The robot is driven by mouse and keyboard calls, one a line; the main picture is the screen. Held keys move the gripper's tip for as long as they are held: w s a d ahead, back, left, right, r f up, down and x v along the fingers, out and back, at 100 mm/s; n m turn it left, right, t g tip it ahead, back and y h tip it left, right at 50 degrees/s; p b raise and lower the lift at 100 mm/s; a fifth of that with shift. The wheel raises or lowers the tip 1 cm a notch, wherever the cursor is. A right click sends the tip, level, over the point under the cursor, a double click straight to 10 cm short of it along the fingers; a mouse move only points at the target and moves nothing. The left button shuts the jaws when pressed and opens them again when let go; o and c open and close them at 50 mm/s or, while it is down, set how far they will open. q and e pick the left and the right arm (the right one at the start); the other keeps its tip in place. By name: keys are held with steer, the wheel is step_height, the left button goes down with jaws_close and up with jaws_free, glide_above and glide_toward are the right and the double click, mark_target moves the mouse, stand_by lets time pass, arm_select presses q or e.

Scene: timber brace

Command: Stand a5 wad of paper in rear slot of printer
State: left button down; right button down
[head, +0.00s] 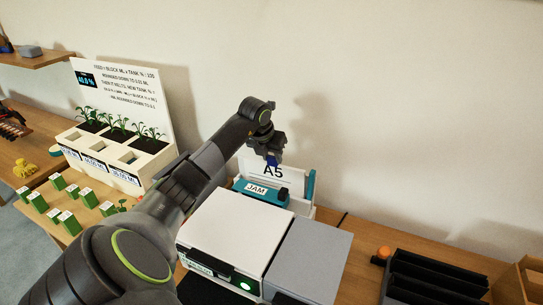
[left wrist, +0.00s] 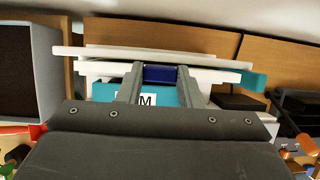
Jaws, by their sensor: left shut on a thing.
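The white A5 paper wad (head: 285,172) stands roughly upright behind the printer (head: 225,230), its "A5" marking facing forward. My left gripper (head: 271,158) is above it, shut on its blue tab. In the left wrist view the blue tab (left wrist: 160,74) sits between the two fingers, with white edges on both sides. The wad's lower edge is hidden behind the teal "JAM" part (head: 262,191), so I cannot tell whether it is seated in the rear slot or held just above it. My right gripper is not in view.
A white planter box (head: 125,165) with seedlings and a sign stands at the left, with several green blocks (head: 69,221) before it. A grey panel (head: 310,262) adjoins the printer. A black rack (head: 430,280) stands at the right. The wall is close behind.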

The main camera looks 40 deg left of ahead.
arm_select(q)
steer(key=c, duration=0.9)
jaws_free()
steer(key=shift+o, duration=0.3)
steer(key=o, duration=0.4)
steer(key=shift+r+p, duration=2.35)
steer(key=shift+r, duration=1.75)
steer(key=shift+f, duration=0.15)
